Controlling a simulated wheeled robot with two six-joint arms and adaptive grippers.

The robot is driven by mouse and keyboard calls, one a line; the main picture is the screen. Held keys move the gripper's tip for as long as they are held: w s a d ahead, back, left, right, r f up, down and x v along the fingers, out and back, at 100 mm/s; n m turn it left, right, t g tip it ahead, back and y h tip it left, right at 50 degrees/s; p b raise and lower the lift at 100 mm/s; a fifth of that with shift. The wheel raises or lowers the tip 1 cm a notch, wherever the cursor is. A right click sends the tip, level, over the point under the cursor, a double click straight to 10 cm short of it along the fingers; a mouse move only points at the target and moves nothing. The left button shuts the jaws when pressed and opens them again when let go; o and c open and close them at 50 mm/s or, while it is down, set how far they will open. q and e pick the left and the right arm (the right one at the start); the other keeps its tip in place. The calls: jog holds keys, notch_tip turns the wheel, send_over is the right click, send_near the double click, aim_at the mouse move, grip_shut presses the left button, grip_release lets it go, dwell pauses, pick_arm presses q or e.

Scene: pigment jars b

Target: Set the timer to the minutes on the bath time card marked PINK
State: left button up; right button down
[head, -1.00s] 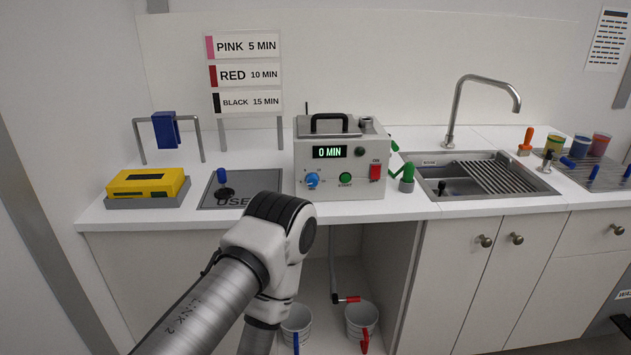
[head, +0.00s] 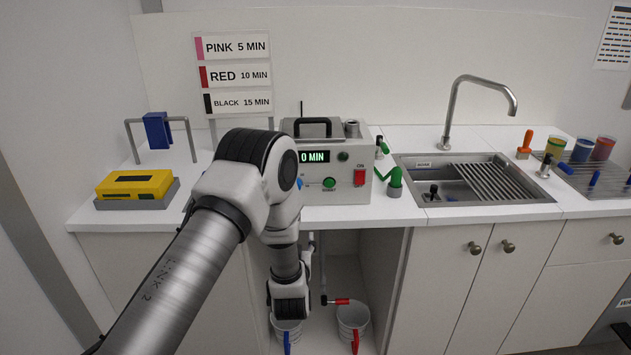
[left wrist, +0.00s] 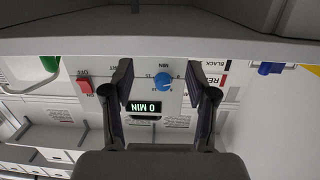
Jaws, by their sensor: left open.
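The PINK card (head: 236,47) on the wall rack reads 5 MIN. The grey timer box (head: 335,188) stands on the counter, and its green display (head: 314,157) reads 0 MIN. The blue minute knob (head: 299,183) is mostly hidden behind my left arm in the head view. In the left wrist view, upside down, the knob (left wrist: 164,81) appears between the two fingers of my left gripper (left wrist: 157,76), which is open and empty. The display (left wrist: 143,107) also shows there. I cannot tell the remaining distance to the knob. My right gripper is out of view.
Buckets (head: 352,319) stand below.

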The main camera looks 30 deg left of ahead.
pick_arm(q)
notch_tip(320, 180, up, 9)
jog(key=w+a+n+y, duration=0.1)
jog(key=w+a+n, duration=0.1)
jog(key=w, duration=0.1)
jog(key=shift+m+t, duration=0.3)
jog(key=shift+t, duration=0.1)
jog(key=p+x, duration=0.2)
jog(key=x, duration=0.4)
jog(key=shift+f, duration=0.2)
jog(key=shift+w+a, duration=0.4)
grip_shut()
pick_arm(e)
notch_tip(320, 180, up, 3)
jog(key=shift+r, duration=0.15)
